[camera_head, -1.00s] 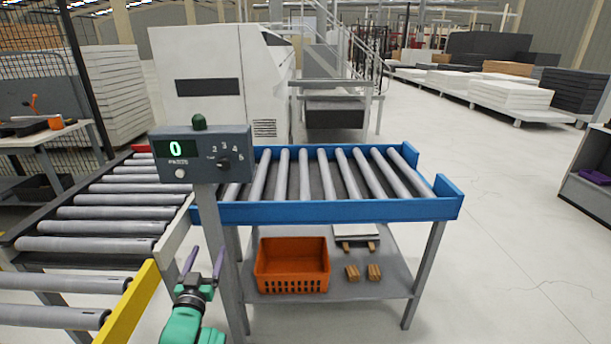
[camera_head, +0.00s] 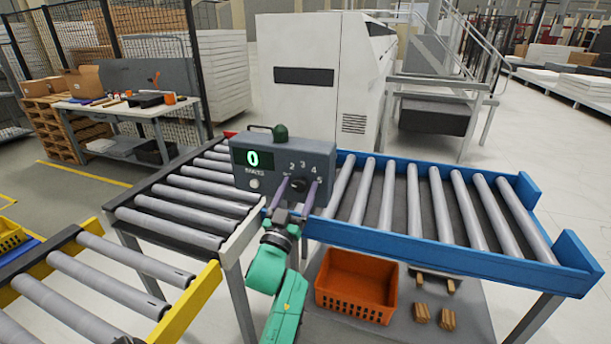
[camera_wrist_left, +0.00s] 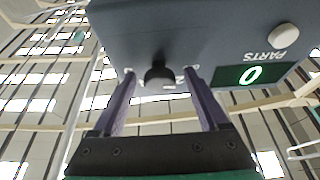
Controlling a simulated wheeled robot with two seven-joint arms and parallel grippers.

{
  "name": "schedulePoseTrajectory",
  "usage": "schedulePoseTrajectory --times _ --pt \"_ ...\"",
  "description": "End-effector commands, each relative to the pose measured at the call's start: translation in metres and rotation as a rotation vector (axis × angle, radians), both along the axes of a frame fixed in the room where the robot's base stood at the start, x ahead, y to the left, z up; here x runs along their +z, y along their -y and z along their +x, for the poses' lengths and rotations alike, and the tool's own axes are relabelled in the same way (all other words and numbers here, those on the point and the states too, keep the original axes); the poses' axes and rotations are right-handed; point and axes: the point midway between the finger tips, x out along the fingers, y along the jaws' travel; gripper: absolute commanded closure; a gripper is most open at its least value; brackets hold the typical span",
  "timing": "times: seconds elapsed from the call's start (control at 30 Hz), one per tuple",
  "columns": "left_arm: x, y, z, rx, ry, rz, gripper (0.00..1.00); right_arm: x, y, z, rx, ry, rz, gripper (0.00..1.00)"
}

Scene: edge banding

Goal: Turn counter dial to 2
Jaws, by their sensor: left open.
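The grey counter box (camera_head: 270,160) stands on a post in the middle of the head view. Its green display (camera_head: 253,160) reads 0. Its dark dial (camera_head: 298,184) sits on the right of the face, among the numbers 2, 3, 4 and 5. My left gripper (camera_head: 293,192) is open, with its two purple fingers pointing up at the dial. In the left wrist view the black dial (camera_wrist_left: 159,75) shows between the spread fingertips. I cannot tell whether the fingers touch it. The fingers partly hide the dial in the head view. My right gripper is not in view.
A blue-framed roller table (camera_head: 440,262) stands to the right, with an orange crate (camera_head: 357,285) and wooden blocks (camera_head: 434,316) on its lower shelf. Roller conveyors (camera_head: 180,212) lie to the left. A white machine (camera_head: 320,80) stands behind. A white button (camera_head: 254,183) sits below the display.

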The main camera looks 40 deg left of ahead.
Motion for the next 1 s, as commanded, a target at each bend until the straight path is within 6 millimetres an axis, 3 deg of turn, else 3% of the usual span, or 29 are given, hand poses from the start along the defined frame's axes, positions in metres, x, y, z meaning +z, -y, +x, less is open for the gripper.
schedulePoseTrajectory --times 0.2,0.23,0.4,0.43,0.77,1.0 --pt "0.000 0.000 0.000 0.000 -0.001 0.000 0.23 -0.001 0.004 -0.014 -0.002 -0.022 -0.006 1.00" --pt "0.000 0.000 0.000 0.000 -0.001 0.000 0.27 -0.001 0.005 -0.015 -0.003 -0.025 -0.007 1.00" --pt "0.000 0.000 0.000 0.000 -0.001 0.000 0.92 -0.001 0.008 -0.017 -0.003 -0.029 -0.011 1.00" --pt "0.000 0.000 0.000 0.000 -0.001 0.000 1.00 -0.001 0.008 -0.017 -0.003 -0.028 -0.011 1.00" --pt "-0.001 0.000 0.000 0.000 -0.015 0.034 1.00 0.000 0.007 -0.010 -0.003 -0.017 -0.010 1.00" --pt "-0.001 -0.001 0.000 -0.001 -0.058 0.154 1.00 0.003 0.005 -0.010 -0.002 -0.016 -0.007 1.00"
